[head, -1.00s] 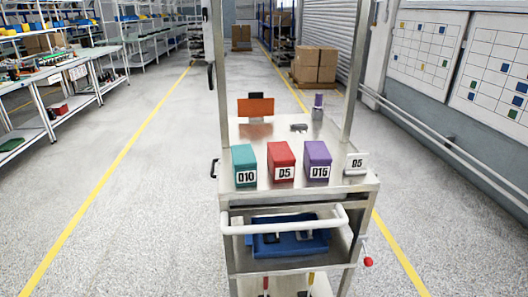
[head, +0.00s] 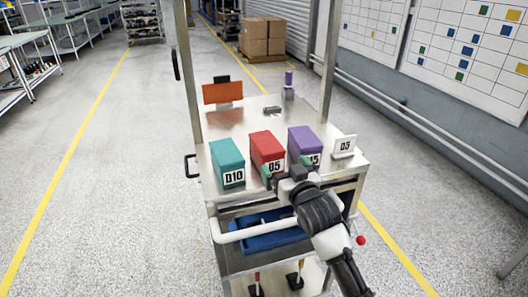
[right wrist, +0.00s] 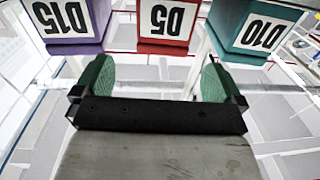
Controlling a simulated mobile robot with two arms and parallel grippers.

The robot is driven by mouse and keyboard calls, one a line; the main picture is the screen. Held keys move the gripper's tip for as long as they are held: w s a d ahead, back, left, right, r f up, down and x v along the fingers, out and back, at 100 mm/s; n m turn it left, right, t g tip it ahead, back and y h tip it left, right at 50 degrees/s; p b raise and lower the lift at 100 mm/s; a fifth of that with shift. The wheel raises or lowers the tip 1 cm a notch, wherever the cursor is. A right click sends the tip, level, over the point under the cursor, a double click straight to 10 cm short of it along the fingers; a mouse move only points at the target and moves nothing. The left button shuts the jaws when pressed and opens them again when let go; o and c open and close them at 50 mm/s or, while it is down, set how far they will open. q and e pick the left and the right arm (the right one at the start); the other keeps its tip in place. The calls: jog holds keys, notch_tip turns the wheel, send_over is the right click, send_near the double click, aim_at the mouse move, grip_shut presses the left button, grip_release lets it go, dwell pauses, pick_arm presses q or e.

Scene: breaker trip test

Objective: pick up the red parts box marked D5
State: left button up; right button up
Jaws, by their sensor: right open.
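The red parts box marked D5 (head: 267,147) stands upright on the steel cart top, between a teal box marked D10 (head: 228,161) and a purple box marked D15 (head: 304,142). My right gripper (head: 286,168) is open and empty in front of the red and purple boxes, hiding part of their labels. In the right wrist view the red box (right wrist: 165,22) appears upside down, straight ahead beyond the gap between the green fingertips (right wrist: 155,77); the fingers are apart from it. My left gripper is not in view.
The cart (head: 211,200) has upright posts, a white front handle (head: 240,233) and a blue item on its lower shelf. A white marked card (head: 343,145) stands right of the boxes. An orange panel (head: 223,93) stands behind. The floor to the left is clear.

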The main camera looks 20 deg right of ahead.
aim_at(270, 150)
jog(key=w, duration=0.4)
jog(key=shift+w+a, duration=0.1)
jog(key=shift+a, duration=0.15)
jog(key=shift+w+a+f+p, duration=0.15)
jog(key=shift+w+p, duration=0.15)
jog(key=shift+w, duration=0.55)
jog(key=shift+w+a+r+p, duration=0.1)
jog(key=shift+w+p, duration=0.15)
jog(key=shift+w, duration=0.6)
jog(key=shift+w+a+f+p, duration=0.15)
jog(key=shift+w+p, duration=0.15)
jog(key=shift+w, duration=0.55)
jog(key=shift+r, duration=0.1)
jog(key=shift+c, duration=0.2)
jog(key=c, duration=1.1)
